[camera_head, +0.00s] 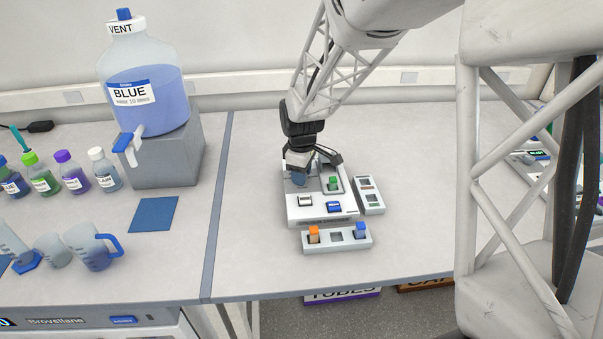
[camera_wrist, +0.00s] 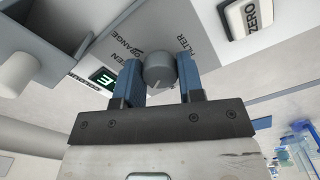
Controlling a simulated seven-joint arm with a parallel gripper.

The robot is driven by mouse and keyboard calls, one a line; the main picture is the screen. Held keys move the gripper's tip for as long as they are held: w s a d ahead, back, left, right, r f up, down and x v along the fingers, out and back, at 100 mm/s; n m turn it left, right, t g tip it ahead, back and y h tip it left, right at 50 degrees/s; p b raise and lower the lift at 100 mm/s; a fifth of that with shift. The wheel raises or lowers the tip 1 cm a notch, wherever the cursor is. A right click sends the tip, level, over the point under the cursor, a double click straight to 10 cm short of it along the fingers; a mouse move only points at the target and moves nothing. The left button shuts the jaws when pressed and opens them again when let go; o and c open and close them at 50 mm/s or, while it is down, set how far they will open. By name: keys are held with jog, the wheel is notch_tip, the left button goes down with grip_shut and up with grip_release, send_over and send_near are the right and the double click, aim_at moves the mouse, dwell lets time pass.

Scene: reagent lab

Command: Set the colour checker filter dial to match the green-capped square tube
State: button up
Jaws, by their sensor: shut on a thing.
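The colour checker (camera_head: 300,212) is a white box on the bench, with two front buttons. Its filter dial (camera_wrist: 160,68) is a round grey knob in the wrist view, with a pale mark on its lower edge. The words ORANGE and FILTER and part of GREEN show on the panel around it. My gripper (camera_wrist: 158,85) has its blue fingers shut on the dial, one on each side. In the head view my gripper (camera_head: 298,178) hides the dial. The green-capped square tube (camera_head: 333,184) stands upright in the recess at the checker's back right.
A front rack (camera_head: 337,241) holds an orange-capped tube (camera_head: 314,233) and a blue-capped tube (camera_head: 360,229). Another small rack (camera_head: 369,196) is right of the checker. A small lit display (camera_wrist: 103,78) and a ZERO button (camera_wrist: 248,16) flank the dial.

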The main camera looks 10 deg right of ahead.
jog(key=m, duration=0.5)
jog(key=shift+m, duration=0.3)
jog(key=m, duration=0.4)
jog(key=shift+m, duration=0.4)
jog(key=o, duration=0.9)
jog(key=shift+r, duration=0.1)
jog(key=shift+r, duration=3.85)
